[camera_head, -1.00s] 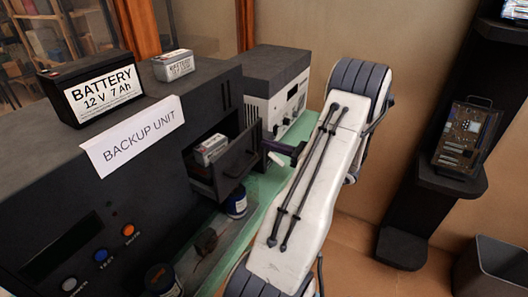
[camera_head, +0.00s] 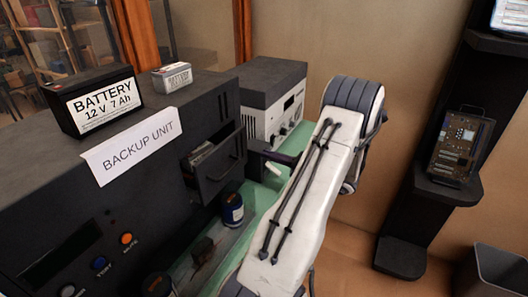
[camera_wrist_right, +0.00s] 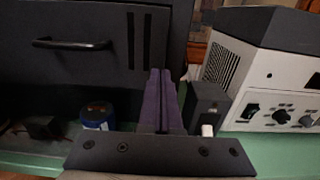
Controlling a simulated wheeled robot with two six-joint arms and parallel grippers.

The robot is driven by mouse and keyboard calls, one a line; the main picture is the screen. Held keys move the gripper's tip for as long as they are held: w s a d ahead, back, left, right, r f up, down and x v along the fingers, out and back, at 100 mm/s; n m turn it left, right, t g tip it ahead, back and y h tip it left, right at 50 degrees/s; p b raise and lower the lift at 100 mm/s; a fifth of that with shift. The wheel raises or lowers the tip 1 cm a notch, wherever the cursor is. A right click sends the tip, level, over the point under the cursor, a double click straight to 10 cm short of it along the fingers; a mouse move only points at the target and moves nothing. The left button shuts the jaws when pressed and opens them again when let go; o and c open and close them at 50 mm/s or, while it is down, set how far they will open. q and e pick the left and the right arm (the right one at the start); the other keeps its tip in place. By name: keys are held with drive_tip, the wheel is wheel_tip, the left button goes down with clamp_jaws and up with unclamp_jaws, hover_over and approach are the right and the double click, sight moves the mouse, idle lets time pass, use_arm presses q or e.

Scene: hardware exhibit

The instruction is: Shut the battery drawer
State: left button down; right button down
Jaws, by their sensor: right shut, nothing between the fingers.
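The battery drawer (camera_head: 222,171) is a dark drawer in the front of the backup unit (camera_head: 205,105). It stands partly pulled out, and some of its contents show over its rim. In the right wrist view the drawer front (camera_wrist_right: 75,75) with its black bar handle (camera_wrist_right: 70,44) is at the left. My right gripper (camera_head: 272,166) is shut and empty, to the right of the drawer. Its purple fingers (camera_wrist_right: 160,80) point forward beside the drawer front's right part; I cannot tell whether they touch it. My left gripper is not in view.
A dark block (camera_wrist_right: 206,104) with a white knob stands right of my fingers, near a grey-white instrument (camera_wrist_right: 265,80). A blue jar (camera_head: 232,209) stands below the drawer on the green bench. Two batteries (camera_head: 95,100) sit on the unit.

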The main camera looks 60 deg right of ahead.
sight(245, 164)
drive_tip(key=s+b, duration=0.1)
drive_tip(key=s, duration=0.7)
drive_tip(key=a+f+p, duration=0.1)
drive_tip(key=a+p, duration=0.3)
drive_tip(key=a, duration=0.2)
drive_tip(key=w+p, duration=0.3)
drive_tip(key=w, duration=0.8)
drive_tip(key=shift+w+a+f, duration=0.1)
drive_tip(key=shift+w+a, duration=0.05)
drive_tip(key=shift+w, duration=0.25)
drive_tip(key=shift+w+f+p, duration=0.1)
drive_tip(key=shift+w+p, duration=0.25)
drive_tip(key=shift+w, duration=0.2)
